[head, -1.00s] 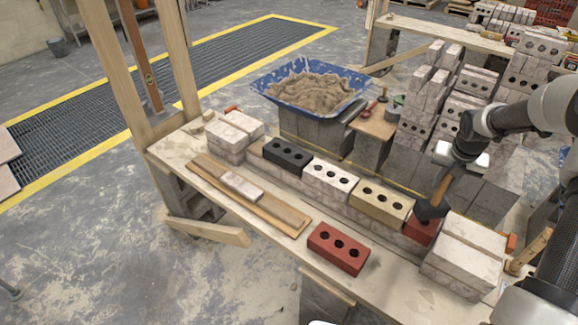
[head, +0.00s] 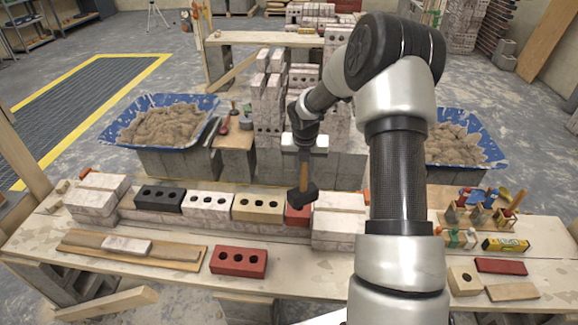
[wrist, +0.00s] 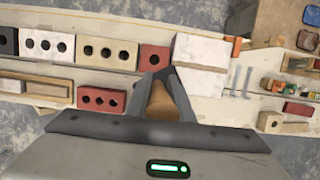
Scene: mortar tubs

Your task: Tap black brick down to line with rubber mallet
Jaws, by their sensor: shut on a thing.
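The black brick (head: 160,198) sits in the wall course on the bench, next to the white brick (head: 208,204). A tan brick (head: 258,207) and a red brick (head: 299,214) continue the row to the right. My gripper (head: 304,150) is shut on the wooden handle of the rubber mallet (head: 303,196), whose dark head hangs down over the red brick, well right of the black brick. Whether the head touches the red brick I cannot tell. In the wrist view the handle (wrist: 160,100) lies between the fingers, and the black brick (wrist: 8,41) is at the left edge.
A loose red brick (head: 238,262) lies on the bench (head: 190,285) in front of the wall. Pale block stacks stand at both ends (head: 95,197) (head: 338,222). Blue mortar tubs (head: 203,105) (head: 490,152) stand behind. Small tools lie at right.

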